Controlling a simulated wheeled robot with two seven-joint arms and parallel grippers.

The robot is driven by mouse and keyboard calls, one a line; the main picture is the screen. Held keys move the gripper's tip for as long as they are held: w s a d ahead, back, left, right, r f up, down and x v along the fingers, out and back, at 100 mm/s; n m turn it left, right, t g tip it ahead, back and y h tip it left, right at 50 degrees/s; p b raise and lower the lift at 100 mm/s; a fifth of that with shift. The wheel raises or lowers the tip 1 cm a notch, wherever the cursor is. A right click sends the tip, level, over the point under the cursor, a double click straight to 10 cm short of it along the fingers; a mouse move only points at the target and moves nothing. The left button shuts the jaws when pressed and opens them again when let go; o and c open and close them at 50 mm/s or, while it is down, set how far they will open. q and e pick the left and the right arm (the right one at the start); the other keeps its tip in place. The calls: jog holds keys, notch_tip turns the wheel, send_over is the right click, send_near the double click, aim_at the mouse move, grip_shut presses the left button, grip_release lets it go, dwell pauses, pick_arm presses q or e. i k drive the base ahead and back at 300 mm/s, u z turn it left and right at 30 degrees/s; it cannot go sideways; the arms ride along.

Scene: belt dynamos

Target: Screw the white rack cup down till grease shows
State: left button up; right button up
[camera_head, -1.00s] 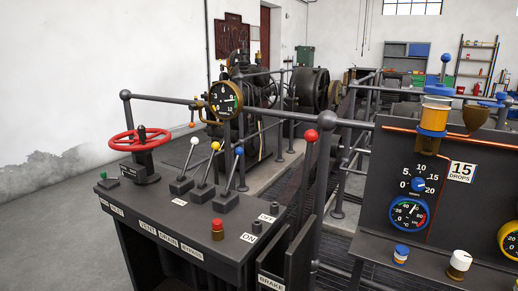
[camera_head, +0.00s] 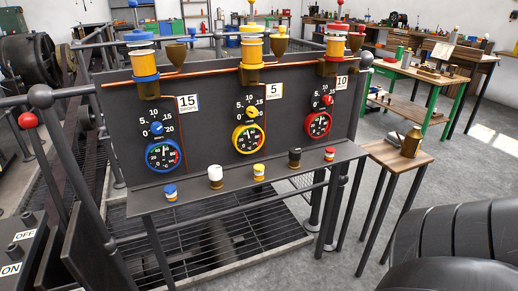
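The white rack cup (camera_head: 215,177) stands upright on the shelf (camera_head: 240,181) at the foot of the dark panel, between a small blue-topped cup (camera_head: 170,191) and a yellow-topped cup (camera_head: 259,172). A black cup (camera_head: 294,157) and a red-topped cup (camera_head: 329,154) stand farther right on the same shelf. I cannot make out grease at the white cup at this size. A dark rounded part of my own body fills the lower right corner. Neither of my grippers is in view.
The panel (camera_head: 210,112) carries blue, yellow and red gauges and oilers, with cards 15, 5 and 10. A small wooden table (camera_head: 398,157) with a brass oil can (camera_head: 411,142) stands to the right. Railings and a red-knobbed lever (camera_head: 27,120) are at left. Open floor lies right.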

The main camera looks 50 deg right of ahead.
aim_at(215, 174)
jog(key=z, duration=0.75)
jog(key=k, duration=0.35)
jog(key=z, duration=0.6)
jog(key=i, duration=0.5)
